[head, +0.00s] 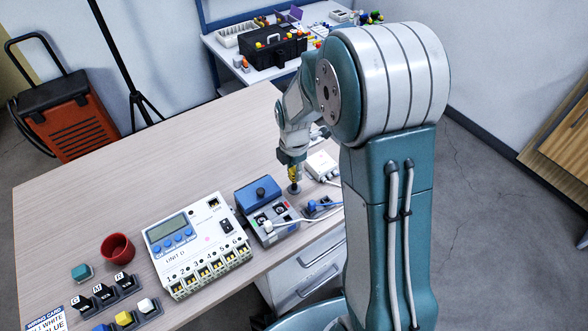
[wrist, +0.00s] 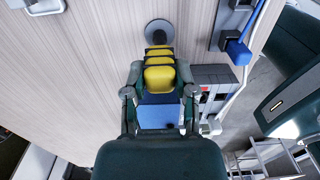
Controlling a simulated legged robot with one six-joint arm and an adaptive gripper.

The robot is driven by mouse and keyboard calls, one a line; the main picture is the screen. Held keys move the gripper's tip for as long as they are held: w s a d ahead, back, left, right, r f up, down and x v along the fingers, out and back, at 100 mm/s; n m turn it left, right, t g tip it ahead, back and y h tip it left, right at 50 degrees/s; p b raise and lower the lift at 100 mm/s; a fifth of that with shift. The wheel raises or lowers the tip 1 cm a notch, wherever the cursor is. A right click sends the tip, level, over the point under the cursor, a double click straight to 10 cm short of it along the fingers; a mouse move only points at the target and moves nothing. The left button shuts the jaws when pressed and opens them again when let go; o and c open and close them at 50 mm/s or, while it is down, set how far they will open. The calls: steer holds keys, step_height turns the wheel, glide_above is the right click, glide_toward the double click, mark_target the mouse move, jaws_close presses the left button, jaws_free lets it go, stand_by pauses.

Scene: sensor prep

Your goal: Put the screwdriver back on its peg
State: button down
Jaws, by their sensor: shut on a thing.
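The screwdriver, with a yellow and black banded handle (wrist: 159,77), is between the fingers of my gripper (wrist: 159,93) in the wrist view. My gripper is shut on it. In the head view the yellow handle (head: 294,172) shows small below my gripper (head: 292,160), pointing down. A round grey base (wrist: 159,31) on the table lies just beyond the handle in the wrist view; it also shows directly under the screwdriver in the head view (head: 294,189). The peg itself and the screwdriver's shaft are hidden. I cannot tell whether the screwdriver touches the base.
A white box (head: 321,165) is just to the right. The white labelled unit (head: 196,243) and red cup (head: 117,247) stand left. The table's back left is clear.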

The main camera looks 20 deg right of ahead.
stand_by(0.3)
steer(key=shift+c, duration=1.7)
jaws_free()
steer(key=shift+o, duration=0.8)
steer(key=shift+r, duration=3.45)
steer(key=shift+r, duration=0.1)
